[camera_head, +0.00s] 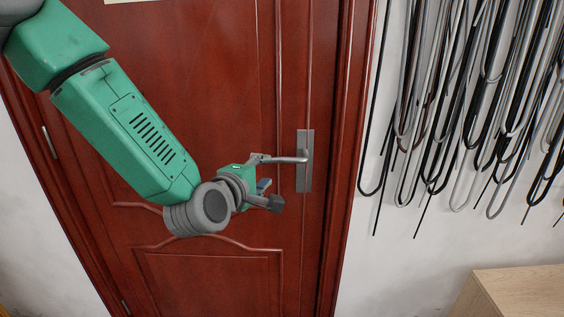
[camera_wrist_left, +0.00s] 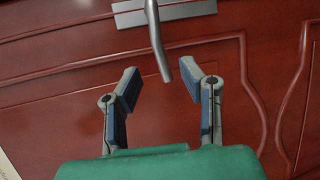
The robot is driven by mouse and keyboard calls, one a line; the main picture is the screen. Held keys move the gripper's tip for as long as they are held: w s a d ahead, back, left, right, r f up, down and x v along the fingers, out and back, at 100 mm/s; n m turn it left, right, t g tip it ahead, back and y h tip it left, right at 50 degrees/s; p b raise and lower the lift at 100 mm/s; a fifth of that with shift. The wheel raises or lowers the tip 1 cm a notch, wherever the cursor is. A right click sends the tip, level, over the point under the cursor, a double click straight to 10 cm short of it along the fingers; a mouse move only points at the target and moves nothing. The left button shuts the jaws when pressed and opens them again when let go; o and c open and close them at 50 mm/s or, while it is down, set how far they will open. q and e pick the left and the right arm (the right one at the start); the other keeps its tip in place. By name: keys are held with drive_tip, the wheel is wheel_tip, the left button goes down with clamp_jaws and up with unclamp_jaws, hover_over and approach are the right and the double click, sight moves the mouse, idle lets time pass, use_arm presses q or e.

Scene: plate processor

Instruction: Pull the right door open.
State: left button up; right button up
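The red-brown wooden door (camera_head: 240,90) fills the middle of the head view and looks shut in its frame. Its metal lever handle (camera_head: 290,160) sits on an upright plate (camera_head: 305,180) near the door's right edge. My left gripper (camera_head: 268,185) is just left of the plate, close to the lever's free end. In the left wrist view the gripper (camera_wrist_left: 160,80) has its two fingers spread apart. The lever (camera_wrist_left: 157,40) points down toward the gap between the fingertips, and no finger visibly grips it. My right gripper shows in neither view.
Many black and grey cables (camera_head: 450,100) hang on the white wall right of the door frame (camera_head: 345,130). A light wooden box or table (camera_head: 520,290) stands at the lower right. Hinges show on the door's left side.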

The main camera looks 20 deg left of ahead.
sight(279, 162)
use_arm(q)
drive_tip(key=x, duration=0.6)
drive_tip(key=a+x, duration=0.1)
drive_tip(key=x, duration=0.2)
drive_tip(key=shift+f, duration=0.15)
drive_tip(key=shift+w+d, duration=0.3)
drive_tip(key=shift+d, duration=0.15)
drive_tip(key=shift+c, duration=0.4)
